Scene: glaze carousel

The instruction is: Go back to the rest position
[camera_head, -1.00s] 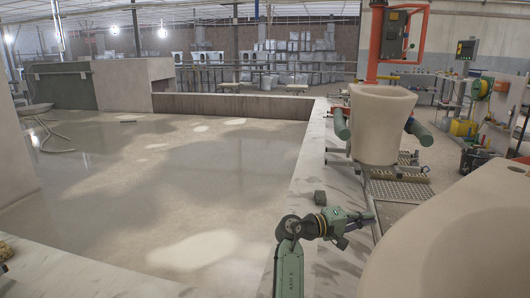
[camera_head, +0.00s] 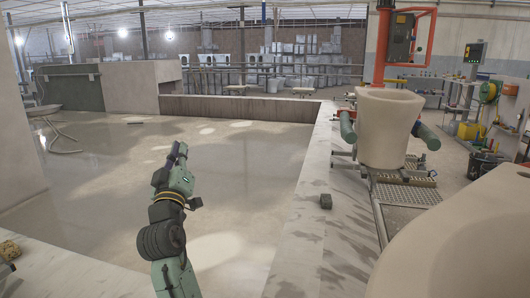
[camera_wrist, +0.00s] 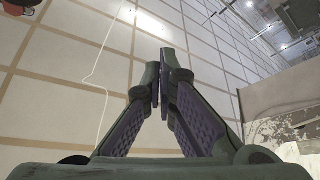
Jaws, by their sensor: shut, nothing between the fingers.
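My gripper (camera_head: 180,152) is raised in the head view, over the shiny wet-looking floor area left of the grey ledge. Its tip points up and away from me. In the wrist view the two dark fingers (camera_wrist: 166,75) lean together with their tips meeting, and nothing is held between them. My green arm with dark joints comes up from the bottom edge of the head view.
Another big pale rounded form (camera_head: 470,240) fills the lower right. The air around my gripper looks clear.

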